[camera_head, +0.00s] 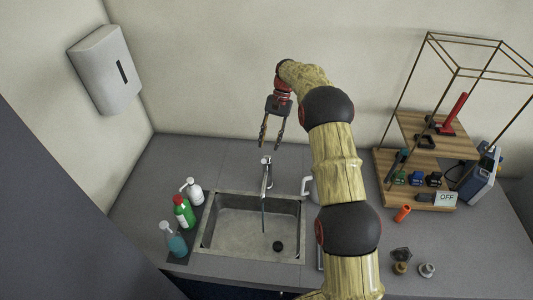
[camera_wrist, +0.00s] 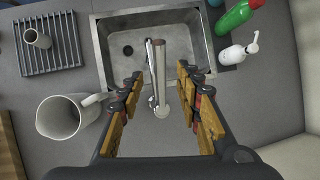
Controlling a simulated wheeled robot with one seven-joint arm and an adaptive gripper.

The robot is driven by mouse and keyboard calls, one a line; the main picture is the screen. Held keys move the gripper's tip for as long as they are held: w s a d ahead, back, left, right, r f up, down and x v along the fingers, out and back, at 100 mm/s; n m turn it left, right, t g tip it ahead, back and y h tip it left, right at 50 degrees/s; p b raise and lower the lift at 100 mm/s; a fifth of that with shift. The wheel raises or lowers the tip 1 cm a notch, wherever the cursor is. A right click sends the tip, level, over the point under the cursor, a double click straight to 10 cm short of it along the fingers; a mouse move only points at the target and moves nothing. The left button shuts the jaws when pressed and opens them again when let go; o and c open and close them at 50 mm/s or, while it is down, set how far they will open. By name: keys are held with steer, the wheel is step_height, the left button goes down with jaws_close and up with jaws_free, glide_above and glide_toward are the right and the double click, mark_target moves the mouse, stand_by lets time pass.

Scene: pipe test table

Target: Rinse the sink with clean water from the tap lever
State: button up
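The metal sink (camera_head: 222,243) is set into the grey counter, with a dark round drain (camera_head: 278,246) in its basin. The basin also shows in the wrist view (camera_wrist: 113,68). The tap (camera_head: 266,176) stands at the sink's back edge. In the wrist view the tap (camera_wrist: 161,85) is seen from above, with a slim chrome bar beside its body. A thin line hangs below the spout in the head view; I cannot tell if it is water. My gripper (camera_head: 271,144) is open and empty above and behind the tap. Its fingers (camera_wrist: 160,73) flank the tap in the wrist view, apparently without contact.
A green bottle (camera_head: 184,213), a white pump bottle (camera_head: 192,190) and a blue spray bottle (camera_head: 173,240) stand left of the sink. A white jug (camera_wrist: 60,116) and a drying rack (camera_wrist: 48,55) with a cup are on its other side. A wooden shelf stand (camera_head: 425,140) is at the right.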

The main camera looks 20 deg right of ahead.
steer(key=shift+v, duration=1.8)
steer(key=shift+a, duration=0.1)
stand_by(1.8)
steer(key=n+t+h+b, duration=0.2)
steer(key=n+h+b, duration=0.1)
steer(key=h+b, duration=0.1)
glide_above(265, 160)
steer(key=w+a, duration=0.2)
steer(key=a, duration=0.1)
steer(key=shift+t+h, duration=0.6)
steer(key=shift+h, duration=0.1)
steer(key=d+f, duration=0.1)
steer(key=f, duration=0.1)
steer(key=w+d+f, duration=0.1)
steer(key=d+f, duration=0.1)
steer(key=shift+w, duration=0.2)
steer(key=shift+w+d+f, duration=0.1)
steer(key=shift+w, duration=0.25)
steer(key=shift+s+d+f+p, duration=0.15)
steer(key=shift+f+p, duration=0.1)
steer(key=shift+f, duration=1)
steer(key=shift+w+d+f+p, duration=0.15)
steer(key=shift+f+p, duration=0.15)
steer(key=shift+f, duration=1)
steer(key=shift+s+d+f+p, duration=0.15)
steer(key=shift+f+p, duration=0.1)
steer(key=shift+f, duration=1)
steer(key=shift+c, duration=0.5)
